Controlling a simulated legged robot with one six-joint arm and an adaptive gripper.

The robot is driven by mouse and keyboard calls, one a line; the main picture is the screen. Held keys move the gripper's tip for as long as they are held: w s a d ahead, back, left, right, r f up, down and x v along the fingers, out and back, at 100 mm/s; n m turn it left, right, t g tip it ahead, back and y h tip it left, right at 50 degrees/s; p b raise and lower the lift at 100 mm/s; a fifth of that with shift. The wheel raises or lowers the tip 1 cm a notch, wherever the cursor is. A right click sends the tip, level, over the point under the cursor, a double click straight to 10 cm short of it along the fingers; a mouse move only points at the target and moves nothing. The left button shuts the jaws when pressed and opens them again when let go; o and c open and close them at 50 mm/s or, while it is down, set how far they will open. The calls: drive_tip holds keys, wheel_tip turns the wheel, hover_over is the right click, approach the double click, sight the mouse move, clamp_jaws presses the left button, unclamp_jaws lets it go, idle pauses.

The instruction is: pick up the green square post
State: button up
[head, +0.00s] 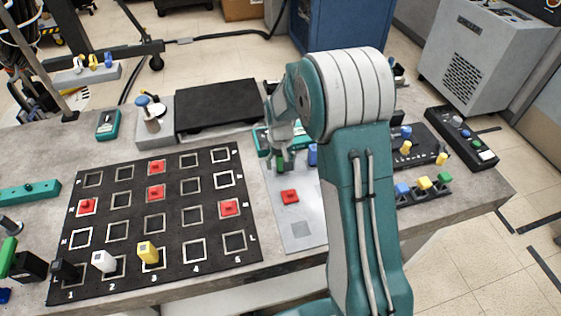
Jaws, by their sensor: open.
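A small green post (281,167) stands at the back of the light grey plate (309,232), right of the black grid board. My gripper (283,157) points down over this post, its fingers open and close around or just above its top. I cannot tell whether they touch it. My arm hides the area to the right. Other green pieces show: a block (444,178) in a strip of coloured pieces at the right, and one (8,256) at the left edge.
A red block (289,196) sits on the grey plate, and a blue piece (312,154) stands right of my gripper. The black board (137,228) holds red, white and yellow pieces. A dark raised platform (217,105) stands behind.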

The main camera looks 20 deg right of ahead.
drive_tip(key=shift+a, duration=0.15)
drive_tip(key=shift+c, duration=1.3)
drive_tip(key=shift+d, duration=0.2)
clamp_jaws()
drive_tip(key=shift+r, duration=0.45)
wheel_tip(320, 180, up, 2)
drive_tip(key=shift+r, duration=0.25)
drive_tip(key=s+a+r, duration=0.3)
drive_tip(key=s+r, duration=0.2)
drive_tip(key=s, duration=0.1)
drive_tip(key=s+a+r, duration=0.2)
drive_tip(key=s+r, duration=0.2)
drive_tip(key=s, duration=0.3)
drive_tip(key=shift+a+r, duration=0.35)
drive_tip(key=shift+a, duration=0.05)
